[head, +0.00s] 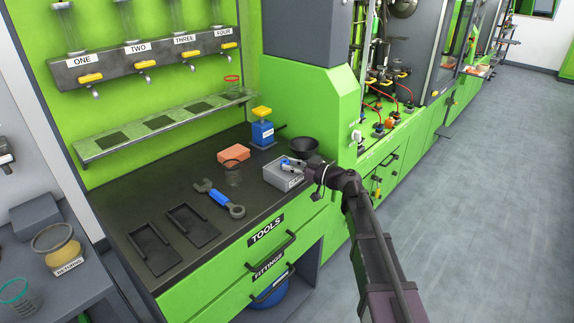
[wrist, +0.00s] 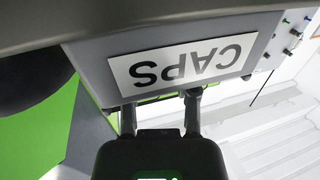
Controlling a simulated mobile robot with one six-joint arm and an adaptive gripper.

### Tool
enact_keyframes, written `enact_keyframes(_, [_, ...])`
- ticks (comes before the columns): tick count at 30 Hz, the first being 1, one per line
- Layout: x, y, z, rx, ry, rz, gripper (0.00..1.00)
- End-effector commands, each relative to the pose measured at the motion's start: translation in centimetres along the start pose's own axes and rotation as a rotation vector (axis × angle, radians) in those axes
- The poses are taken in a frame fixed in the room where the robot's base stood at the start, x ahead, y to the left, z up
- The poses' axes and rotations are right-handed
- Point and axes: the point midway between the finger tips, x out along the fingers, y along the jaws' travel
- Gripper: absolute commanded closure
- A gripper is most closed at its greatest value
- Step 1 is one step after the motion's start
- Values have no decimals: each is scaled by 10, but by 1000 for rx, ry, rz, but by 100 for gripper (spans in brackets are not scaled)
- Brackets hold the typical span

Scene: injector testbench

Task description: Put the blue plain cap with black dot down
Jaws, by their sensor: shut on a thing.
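My gripper (head: 296,166) is at the grey box labelled CAPS (head: 271,176), at the right end of the black worktop. In the wrist view, the CAPS box (wrist: 265,62) appears upside down and fills the upper middle. My two gripper fingers (wrist: 160,108) reach up to its labelled wall, and their tips are hidden behind it. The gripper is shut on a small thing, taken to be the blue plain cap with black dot. I cannot make out the cap clearly in either view, nor whether it touches the box.
A dark bowl (head: 304,147) stands right behind the box. A clear glass (head: 233,174), an orange block (head: 233,153), a blue container with yellow top (head: 262,130) and a blue-handled wrench (head: 222,198) are nearby. Black trays (head: 157,252) lie front left. Worktop between wrench and box is clear.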

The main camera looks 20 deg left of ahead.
Motion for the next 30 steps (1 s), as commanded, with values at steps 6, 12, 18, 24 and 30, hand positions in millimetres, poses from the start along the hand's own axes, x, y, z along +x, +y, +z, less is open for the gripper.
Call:
enact_keyframes(6, [0, 0, 1, 0, 0, 0, 27])
enact_keyframes(12, [0, 0, 1, 0, 0, 0, 27])
enact_keyframes(18, [0, 0, 0, 0, 0, 0, 27])
enact_keyframes(24, [-7, -1, -2, 0, 0, 1, 27])
enact_keyframes(30, [-32, -1, -2, 0, 0, 2, 27])
